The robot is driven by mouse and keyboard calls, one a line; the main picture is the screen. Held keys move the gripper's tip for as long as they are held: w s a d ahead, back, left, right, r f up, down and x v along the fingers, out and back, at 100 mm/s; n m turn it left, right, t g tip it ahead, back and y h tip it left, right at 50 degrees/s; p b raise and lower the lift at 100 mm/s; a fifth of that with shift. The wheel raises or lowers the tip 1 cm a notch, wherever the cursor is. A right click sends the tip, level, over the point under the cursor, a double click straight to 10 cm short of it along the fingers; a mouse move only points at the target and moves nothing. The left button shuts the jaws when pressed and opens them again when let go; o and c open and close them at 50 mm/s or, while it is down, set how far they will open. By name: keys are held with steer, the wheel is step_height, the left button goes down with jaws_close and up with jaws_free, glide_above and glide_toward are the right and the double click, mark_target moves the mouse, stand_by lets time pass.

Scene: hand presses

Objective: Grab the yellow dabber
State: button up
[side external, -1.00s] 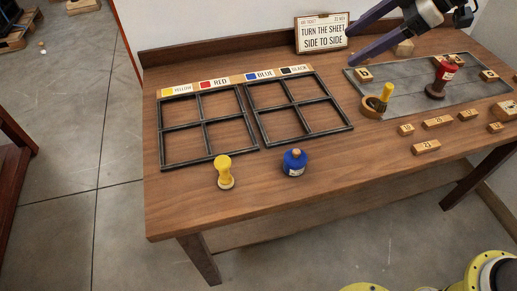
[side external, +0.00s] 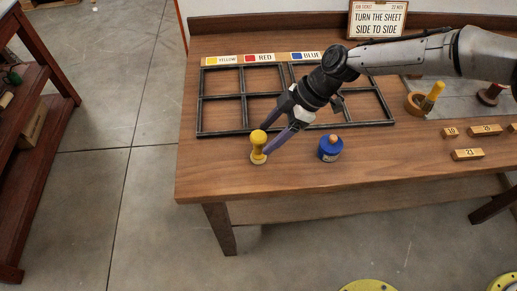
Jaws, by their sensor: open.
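The yellow dabber (side external: 258,148) stands upright near the front left of the wooden table, with a rounded top and a narrower middle. My gripper (side external: 267,143) reaches down to it from the upper right, its two purple fingers open. The fingertips are right at the dabber's right side and partly overlap it in the picture. I cannot tell whether they touch it or how far it lies between them.
The black-framed grid (side external: 222,132) lies behind, under my arm. At the right are a wooden cup with a yellow-handled tool (side external: 430,96) and several numbered blocks (side external: 467,155). The table's front edge is close.

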mark_target(252, 156)
steer(key=x, duration=0.8)
steer(key=shift+f, duration=0.25)
jaws_close()
